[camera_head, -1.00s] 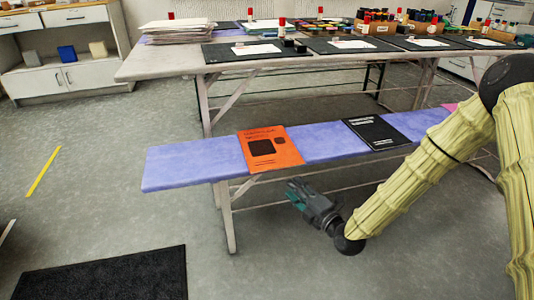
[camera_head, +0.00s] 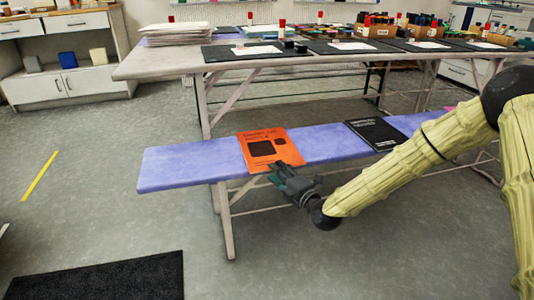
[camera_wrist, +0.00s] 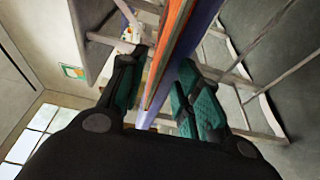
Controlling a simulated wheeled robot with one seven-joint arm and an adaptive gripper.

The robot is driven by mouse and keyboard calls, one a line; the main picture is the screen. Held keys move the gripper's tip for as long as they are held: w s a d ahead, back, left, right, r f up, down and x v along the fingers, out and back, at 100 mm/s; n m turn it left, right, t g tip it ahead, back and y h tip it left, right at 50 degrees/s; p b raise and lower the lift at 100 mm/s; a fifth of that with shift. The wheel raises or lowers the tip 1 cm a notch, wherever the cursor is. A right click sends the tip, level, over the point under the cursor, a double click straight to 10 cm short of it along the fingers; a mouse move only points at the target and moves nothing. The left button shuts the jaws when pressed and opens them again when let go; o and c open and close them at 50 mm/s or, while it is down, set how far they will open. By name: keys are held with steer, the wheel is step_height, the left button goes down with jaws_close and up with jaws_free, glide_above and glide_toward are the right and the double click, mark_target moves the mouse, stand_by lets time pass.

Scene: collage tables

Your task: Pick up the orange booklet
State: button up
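The orange booklet (camera_head: 284,153) lies flat on the blue bench (camera_head: 185,167), its near edge at the bench's front edge. It has dark print and a dark square on its cover. My gripper (camera_head: 275,172) is at the booklet's near edge, in front of the bench. In the wrist view my gripper (camera_wrist: 160,85) is open, with the orange booklet (camera_wrist: 171,45) seen edge-on between its fingers. The fingers show gaps to the booklet on both sides. Whether the tips reach past its edge is hard to tell.
A black booklet (camera_head: 375,134) lies on the bench to the right, behind my arm. A long table (camera_head: 160,63) with black mats, papers and jars stands behind the bench. A dark floor mat (camera_head: 100,280) lies at the front left.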

steer(key=shift+w+a, duration=0.1)
steer(key=shift+w, duration=0.05)
jaws_close()
steer(key=shift+r, duration=0.1)
steer(key=shift+r, duration=0.1)
